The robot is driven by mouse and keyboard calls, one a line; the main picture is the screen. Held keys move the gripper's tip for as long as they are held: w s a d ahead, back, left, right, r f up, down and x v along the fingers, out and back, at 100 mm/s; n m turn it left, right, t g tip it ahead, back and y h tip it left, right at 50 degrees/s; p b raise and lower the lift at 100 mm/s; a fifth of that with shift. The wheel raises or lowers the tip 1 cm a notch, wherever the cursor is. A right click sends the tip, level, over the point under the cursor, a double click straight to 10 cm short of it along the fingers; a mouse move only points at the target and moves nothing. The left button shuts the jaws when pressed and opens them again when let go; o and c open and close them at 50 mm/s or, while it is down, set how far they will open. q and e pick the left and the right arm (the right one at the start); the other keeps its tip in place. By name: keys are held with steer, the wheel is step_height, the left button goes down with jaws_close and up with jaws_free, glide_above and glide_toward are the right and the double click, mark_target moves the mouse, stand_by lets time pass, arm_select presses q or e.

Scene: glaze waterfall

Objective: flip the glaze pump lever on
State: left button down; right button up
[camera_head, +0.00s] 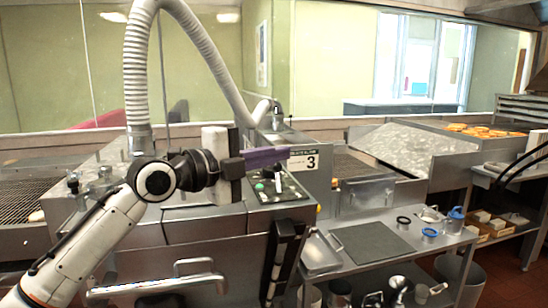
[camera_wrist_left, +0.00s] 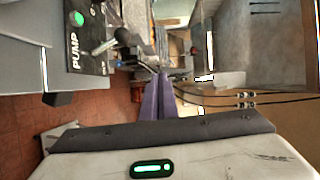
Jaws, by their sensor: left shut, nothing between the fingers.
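The black control panel (camera_head: 290,194) is on the front of the metal glazing machine, below my left gripper. It carries a green button (camera_head: 259,187) and a small metal lever (camera_head: 278,184). In the left wrist view the panel (camera_wrist_left: 95,65) reads PUMP beside the green button (camera_wrist_left: 77,18), and the lever (camera_wrist_left: 105,46) slants toward a dark end. My left gripper (camera_head: 287,153) has purple fingers, closed together and empty, above the panel. In the left wrist view the closed fingertips (camera_wrist_left: 159,77) are apart from the lever. My right gripper is not in view.
A ribbed hose (camera_head: 205,45) arches above the machine. A metal side table (camera_head: 400,262) with a grey mat (camera_head: 373,243), tape rings and cups stands to the right. Pastries (camera_head: 483,131) lie at the far right.

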arm_select(q)
steer(key=w+r+b+v, duration=0.1)
steer(key=v, duration=0.7)
steer(key=shift+a, duration=0.45)
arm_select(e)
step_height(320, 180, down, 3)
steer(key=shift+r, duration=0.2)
arm_select(q)
steer(key=shift+r, duration=0.15)
